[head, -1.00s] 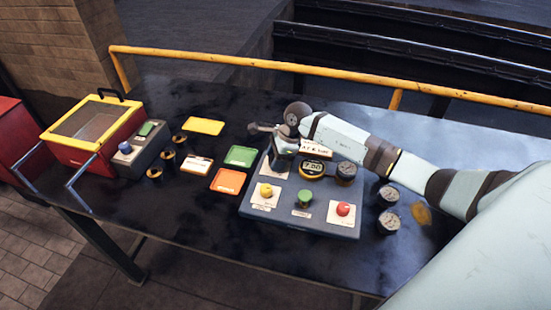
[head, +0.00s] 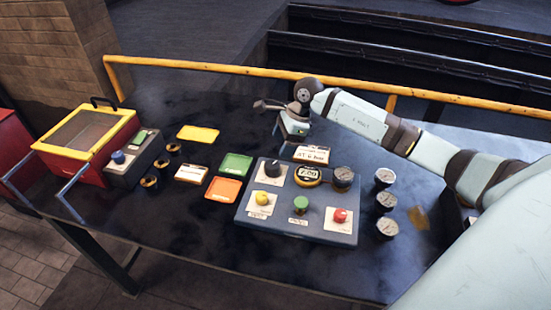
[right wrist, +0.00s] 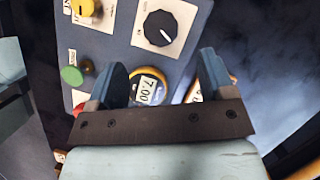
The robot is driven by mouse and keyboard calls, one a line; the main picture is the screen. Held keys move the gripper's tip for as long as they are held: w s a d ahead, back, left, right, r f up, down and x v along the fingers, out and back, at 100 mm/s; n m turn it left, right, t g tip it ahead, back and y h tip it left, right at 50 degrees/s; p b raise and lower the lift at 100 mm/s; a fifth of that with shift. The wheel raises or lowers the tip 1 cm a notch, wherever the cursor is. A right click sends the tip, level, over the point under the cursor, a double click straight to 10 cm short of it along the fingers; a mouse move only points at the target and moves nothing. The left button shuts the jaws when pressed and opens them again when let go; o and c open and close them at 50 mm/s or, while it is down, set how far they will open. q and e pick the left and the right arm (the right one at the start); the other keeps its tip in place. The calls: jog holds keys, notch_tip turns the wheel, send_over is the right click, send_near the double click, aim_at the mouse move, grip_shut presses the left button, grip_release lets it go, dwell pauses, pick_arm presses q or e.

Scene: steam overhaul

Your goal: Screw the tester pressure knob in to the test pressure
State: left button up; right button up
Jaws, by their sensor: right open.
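The tester (head: 330,227) is a grey-blue panel on the dark table. Its black pressure knob (head: 272,168) sits on a white plate at the panel's back left and shows in the right wrist view (right wrist: 161,28) with a white pointer line. A yellow-rimmed digital display (head: 308,175) reads about 7.00, also in the right wrist view (right wrist: 150,88). My right gripper (head: 291,128) is open and empty, above and behind the panel's back edge, apart from the knob. Its two blue fingers (right wrist: 165,72) are spread in the right wrist view. My left gripper is out of view.
The panel also carries a yellow knob (head: 262,198), a green button (head: 301,203), a red knob (head: 340,215) and a dial gauge (head: 343,177). Loose gauges (head: 386,201) stand at its right. Coloured trays (head: 223,190) and a red-yellow box (head: 85,140) lie left. A yellow rail (head: 230,69) runs behind.

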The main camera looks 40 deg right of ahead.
jog(key=shift+v, duration=2.15)
